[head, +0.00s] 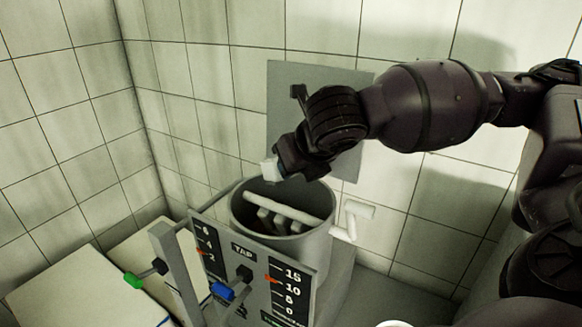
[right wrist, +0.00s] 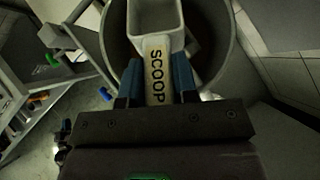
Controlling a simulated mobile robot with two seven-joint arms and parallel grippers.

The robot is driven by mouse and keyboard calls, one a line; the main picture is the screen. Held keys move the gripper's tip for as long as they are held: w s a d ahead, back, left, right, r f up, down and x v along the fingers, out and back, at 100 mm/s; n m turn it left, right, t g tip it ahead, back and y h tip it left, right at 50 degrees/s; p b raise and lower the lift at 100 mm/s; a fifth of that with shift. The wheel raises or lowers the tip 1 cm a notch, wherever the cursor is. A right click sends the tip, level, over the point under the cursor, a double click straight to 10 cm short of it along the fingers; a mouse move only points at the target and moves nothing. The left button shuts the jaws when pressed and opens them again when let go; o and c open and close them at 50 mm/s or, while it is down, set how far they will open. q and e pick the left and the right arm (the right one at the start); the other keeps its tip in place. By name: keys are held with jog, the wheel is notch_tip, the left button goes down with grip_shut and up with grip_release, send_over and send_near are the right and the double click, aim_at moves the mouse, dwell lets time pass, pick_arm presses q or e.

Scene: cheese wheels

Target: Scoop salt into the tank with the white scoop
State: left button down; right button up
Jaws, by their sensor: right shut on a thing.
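The white scoop (right wrist: 157,75) is in my right gripper (right wrist: 157,84). Its handle, lettered SCOOP, lies between the blue fingers in the right wrist view. The scoop's square bowl points away from the gripper, over the tank opening; whether it holds salt I cannot tell. In the head view a white part of the scoop (head: 269,169) shows at the gripper (head: 284,168), above the rim's far left side. The tank (head: 318,243) is a grey open cylinder with a pale bar and paddles inside. No salt is clearly visible. My left gripper is out of view.
A dark panel (head: 243,254) marked TAP, with number scales, stands before the tank. A blue-handled lever (head: 223,291) and a green-handled lever (head: 134,280) stick out there. A white pipe (head: 352,216) is right of the tank. Tiled walls close the back and left.

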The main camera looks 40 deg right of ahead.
jog(key=shift+s+f+t+b, duration=0.2)
jog(key=shift+f+t+b, duration=0.2)
jog(key=shift+f+b, duration=0.1)
jog(key=r+p, duration=0.1)
jog(key=p, duration=0.2)
jog(key=shift+s+t, duration=0.1)
jog(key=shift+t, duration=0.2)
jog(key=p, duration=0.2)
jog(key=f+t+p, duration=0.1)
jog(key=p, duration=0.2)
jog(key=shift+s+f+h+p, duration=0.2)
jog(key=shift+s+h+p, duration=0.1)
jog(key=shift+s+p, duration=0.05)
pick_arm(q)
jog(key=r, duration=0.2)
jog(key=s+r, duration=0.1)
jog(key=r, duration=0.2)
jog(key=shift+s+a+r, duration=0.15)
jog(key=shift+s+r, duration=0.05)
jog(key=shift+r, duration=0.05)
pick_arm(e)
jog(key=shift+a+f+t, duration=0.1)
jog(key=shift+t, duration=0.2)
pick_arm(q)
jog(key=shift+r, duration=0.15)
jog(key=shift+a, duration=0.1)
pick_arm(e)
jog(key=shift+s+a, duration=0.1)
